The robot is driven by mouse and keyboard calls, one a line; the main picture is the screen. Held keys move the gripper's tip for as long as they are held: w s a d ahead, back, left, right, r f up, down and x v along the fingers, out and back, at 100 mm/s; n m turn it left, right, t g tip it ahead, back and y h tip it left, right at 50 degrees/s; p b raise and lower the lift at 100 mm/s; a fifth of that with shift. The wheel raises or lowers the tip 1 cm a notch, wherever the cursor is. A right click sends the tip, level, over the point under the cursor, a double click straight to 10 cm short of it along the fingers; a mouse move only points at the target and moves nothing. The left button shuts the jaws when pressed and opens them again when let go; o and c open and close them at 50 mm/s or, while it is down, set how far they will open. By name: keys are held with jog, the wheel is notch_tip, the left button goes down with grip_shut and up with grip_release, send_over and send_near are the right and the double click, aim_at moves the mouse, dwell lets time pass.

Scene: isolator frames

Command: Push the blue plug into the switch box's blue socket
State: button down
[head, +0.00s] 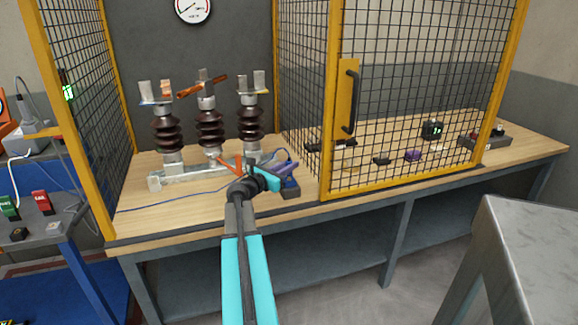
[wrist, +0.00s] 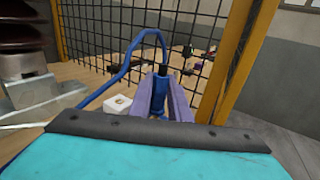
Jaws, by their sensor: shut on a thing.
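My gripper (head: 282,172), with purple fingers, is shut on the blue plug inside the open cage bay. In the wrist view the blue plug (wrist: 161,85) sits between the fingers (wrist: 163,102), with a blue cable arching from it to the left. A small dark box (head: 291,194), which looks like the switch box, stands on the bench just below the fingertips, with blue showing at its top. The fingers hide its upper part. I cannot tell whether the plug touches the socket.
Three brown insulators (head: 209,130) stand on a metal base left of my gripper. The blue cable (head: 160,207) lies across the bench. A yellow-framed mesh door (head: 420,100) is close on the right. A white block (wrist: 117,103) shows left of the fingers in the wrist view.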

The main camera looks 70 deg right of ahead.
jog(key=shift+f+b, duration=0.3)
jog(key=shift+f, duration=0.5)
jog(key=c, duration=1.6)
grip_release()
jog(key=shift+o, duration=0.2)
jog(key=shift+a, duration=0.15)
jog(key=v, duration=1.3)
jog(key=shift+a, duration=0.3)
jog(key=shift+w, duration=0.1)
